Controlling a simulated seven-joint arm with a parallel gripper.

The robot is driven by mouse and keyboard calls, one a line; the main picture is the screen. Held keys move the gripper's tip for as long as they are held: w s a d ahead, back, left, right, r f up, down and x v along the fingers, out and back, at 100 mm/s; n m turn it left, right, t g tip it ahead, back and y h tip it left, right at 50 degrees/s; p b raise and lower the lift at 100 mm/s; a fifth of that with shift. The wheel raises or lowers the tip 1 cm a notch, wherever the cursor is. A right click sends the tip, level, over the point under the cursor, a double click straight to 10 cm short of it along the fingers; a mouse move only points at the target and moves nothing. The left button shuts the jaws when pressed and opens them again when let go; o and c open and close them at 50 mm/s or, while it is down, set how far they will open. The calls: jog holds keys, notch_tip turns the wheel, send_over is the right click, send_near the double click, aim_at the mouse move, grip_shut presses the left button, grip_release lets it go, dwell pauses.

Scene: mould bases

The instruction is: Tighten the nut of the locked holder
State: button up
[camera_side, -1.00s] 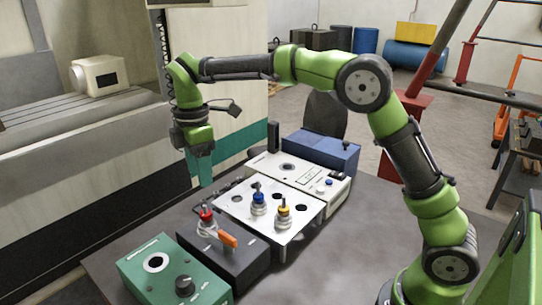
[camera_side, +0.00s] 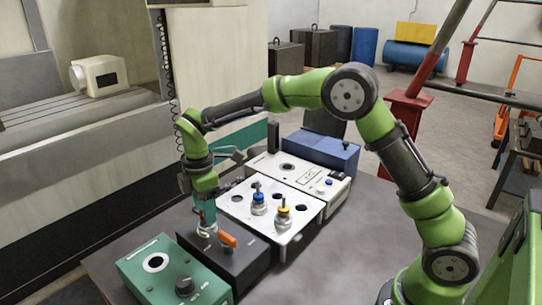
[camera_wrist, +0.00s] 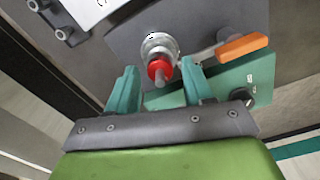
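A tool holder with a red collar (camera_wrist: 160,66) and a silver metal nut (camera_wrist: 158,45) stands in a dark grey base (camera_side: 240,265). An orange lever (camera_side: 227,239) is on the same base beside it; it also shows in the wrist view (camera_wrist: 242,46). My gripper (camera_side: 207,225) is low over this holder. In the wrist view my gripper (camera_wrist: 159,68) has its teal fingers apart, one on either side of the red collar, and I see a gap at each side. In the side view the fingers hide the red collar.
A white plate (camera_side: 240,208) behind holds a blue-topped holder (camera_side: 257,198) and a yellow-topped holder (camera_side: 283,219). A green box (camera_side: 150,285) with a round hole and a black knob stands in front. A white box (camera_side: 300,169) and a blue box (camera_side: 322,147) stand further back.

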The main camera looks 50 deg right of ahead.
jog(key=c, duration=0.9)
